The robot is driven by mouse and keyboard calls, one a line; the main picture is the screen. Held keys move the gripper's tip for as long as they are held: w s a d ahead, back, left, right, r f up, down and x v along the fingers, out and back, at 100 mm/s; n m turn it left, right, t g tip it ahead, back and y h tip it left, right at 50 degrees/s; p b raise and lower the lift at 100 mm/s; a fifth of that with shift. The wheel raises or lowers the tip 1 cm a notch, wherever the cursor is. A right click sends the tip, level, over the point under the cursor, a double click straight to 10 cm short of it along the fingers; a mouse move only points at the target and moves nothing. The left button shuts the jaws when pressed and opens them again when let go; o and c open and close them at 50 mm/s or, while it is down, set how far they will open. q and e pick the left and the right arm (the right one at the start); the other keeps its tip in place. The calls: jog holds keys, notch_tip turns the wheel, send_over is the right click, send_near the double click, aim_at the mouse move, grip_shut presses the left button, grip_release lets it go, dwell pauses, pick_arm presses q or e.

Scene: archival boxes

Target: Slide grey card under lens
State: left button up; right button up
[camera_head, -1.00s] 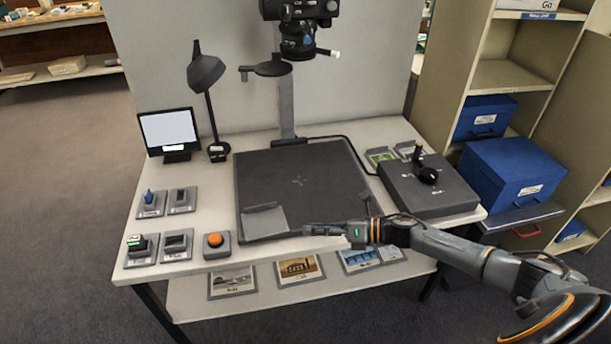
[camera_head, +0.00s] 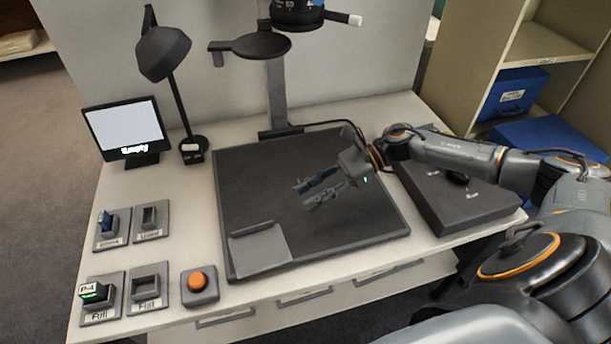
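The grey card (camera_head: 260,248) lies at the front left corner of the dark baseboard (camera_head: 365,222), with a small raised lip at its back edge. The camera lens (camera_head: 297,14) hangs above the board at the top of the view, partly cut off, on a grey column (camera_head: 276,92). My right gripper (camera_head: 301,197) is over the middle of the board, to the right of and behind the card, apart from it. Its two fingers show a gap and hold nothing. My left gripper is not in view.
A lamp (camera_head: 164,52) and a small screen (camera_head: 124,127) stand at the left. Switch blocks and an orange button (camera_head: 197,281) sit at the front left. A grey box (camera_head: 455,212) stands right of the board, partly behind my arm. The board's left part is clear.

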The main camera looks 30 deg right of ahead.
aim_at(263, 246)
jog(key=shift+s+r, duration=0.1)
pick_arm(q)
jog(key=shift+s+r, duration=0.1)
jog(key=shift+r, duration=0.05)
pick_arm(e)
jog(key=shift+s, duration=0.15)
jog(key=shift+a, duration=0.15)
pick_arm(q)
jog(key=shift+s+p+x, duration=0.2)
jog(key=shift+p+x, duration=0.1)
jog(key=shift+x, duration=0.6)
pick_arm(e)
jog(key=x, duration=1.3)
jog(key=shift+a, duration=0.2)
grip_shut()
